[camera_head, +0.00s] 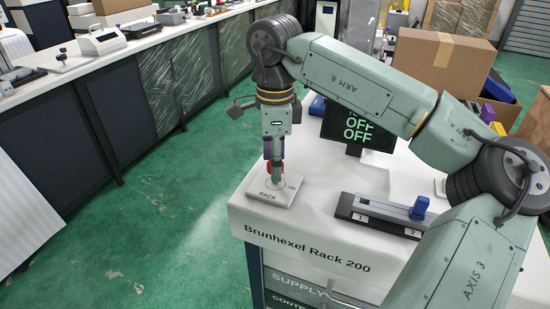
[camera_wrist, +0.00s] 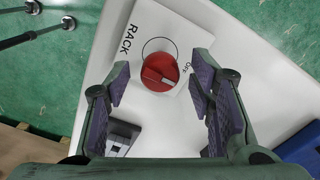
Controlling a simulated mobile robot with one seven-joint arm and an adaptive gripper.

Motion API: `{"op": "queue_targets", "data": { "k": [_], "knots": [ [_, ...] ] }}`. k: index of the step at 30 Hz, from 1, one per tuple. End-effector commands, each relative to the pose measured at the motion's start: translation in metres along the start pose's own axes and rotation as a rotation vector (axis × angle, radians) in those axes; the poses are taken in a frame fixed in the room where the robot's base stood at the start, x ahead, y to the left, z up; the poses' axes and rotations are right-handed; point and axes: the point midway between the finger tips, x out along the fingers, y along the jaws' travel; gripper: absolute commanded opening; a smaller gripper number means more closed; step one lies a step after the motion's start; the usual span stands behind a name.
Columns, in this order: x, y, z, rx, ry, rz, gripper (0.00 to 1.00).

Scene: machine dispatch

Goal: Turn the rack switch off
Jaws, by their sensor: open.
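The rack switch is a red round knob (camera_wrist: 160,72) on a white plate marked RACK (camera_head: 258,195), at the near left corner of the white table. A pale bar crosses the knob's face in the wrist view; which setting it points to is hard to tell. My gripper (camera_head: 273,160) points down over the knob and hides much of it in the head view. In the wrist view my gripper (camera_wrist: 160,88) is open, one finger on each side of the knob, with gaps between. A dark screen (camera_head: 343,142) behind my arm shows OFF on two lines.
A slider block (camera_head: 380,214) with a blue handle (camera_head: 420,207) and marks 1 and 2 lies right of the switch. A cardboard box (camera_head: 440,62) stands behind my arm. The table's front edge reads Brunhexel Rack 200. Green floor is free to the left.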

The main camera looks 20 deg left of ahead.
Motion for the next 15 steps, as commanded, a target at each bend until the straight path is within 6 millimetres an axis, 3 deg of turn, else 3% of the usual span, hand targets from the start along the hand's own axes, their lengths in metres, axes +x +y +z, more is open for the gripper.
{"op": "queue_targets", "data": {
  "k": [5, 15],
  "knots": [
    [-0.010, -0.001, 0.000, 0.001, 0.000, -0.003, 0.49],
    [-0.078, -0.001, 0.000, 0.002, 0.001, -0.004, 0.49]
  ]
}}
